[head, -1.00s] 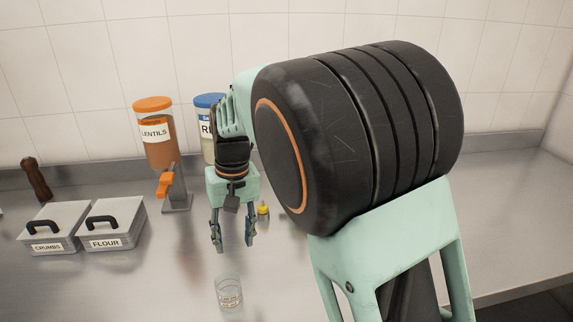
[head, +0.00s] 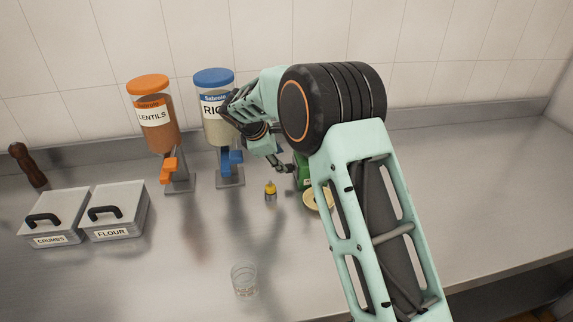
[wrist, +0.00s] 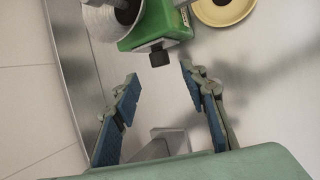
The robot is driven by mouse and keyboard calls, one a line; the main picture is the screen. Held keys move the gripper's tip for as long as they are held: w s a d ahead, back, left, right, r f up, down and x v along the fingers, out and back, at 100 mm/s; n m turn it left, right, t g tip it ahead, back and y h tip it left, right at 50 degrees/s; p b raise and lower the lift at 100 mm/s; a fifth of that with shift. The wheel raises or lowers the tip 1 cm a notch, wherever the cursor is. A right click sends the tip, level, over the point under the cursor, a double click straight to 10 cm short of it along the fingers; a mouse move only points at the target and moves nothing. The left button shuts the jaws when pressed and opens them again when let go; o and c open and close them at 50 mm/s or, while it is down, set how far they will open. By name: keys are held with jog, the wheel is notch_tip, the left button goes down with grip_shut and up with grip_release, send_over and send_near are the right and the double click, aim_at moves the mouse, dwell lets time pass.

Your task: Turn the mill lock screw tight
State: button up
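A green machine (head: 301,172), which looks like the mill, stands on the counter, largely hidden behind my arm in the head view. In the wrist view its green body (wrist: 140,38) shows at the top, with a pale round part (wrist: 108,22) beside it. A small black knob (wrist: 159,58) sticks out from the green body toward me; it may be the lock screw. My gripper (wrist: 160,74) is open and empty. The knob lies just beyond the fingertips, between them in the picture, and I see no contact. In the head view my gripper (head: 284,167) is small and partly hidden.
A yellow dish (head: 318,199) sits by the machine. A small yellow-topped bottle (head: 270,190) stands to its left. Lentil (head: 155,118) and rice (head: 213,105) dispensers stand near the back wall. A glass (head: 244,280) and crumbs (head: 55,215) and flour (head: 115,209) boxes are farther forward.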

aim_at(290, 168)
jog(key=p+x, duration=0.1)
jog(key=x, duration=0.6)
jog(key=shift+f, duration=0.1)
jog(key=shift+c, duration=0.4)
grip_shut()
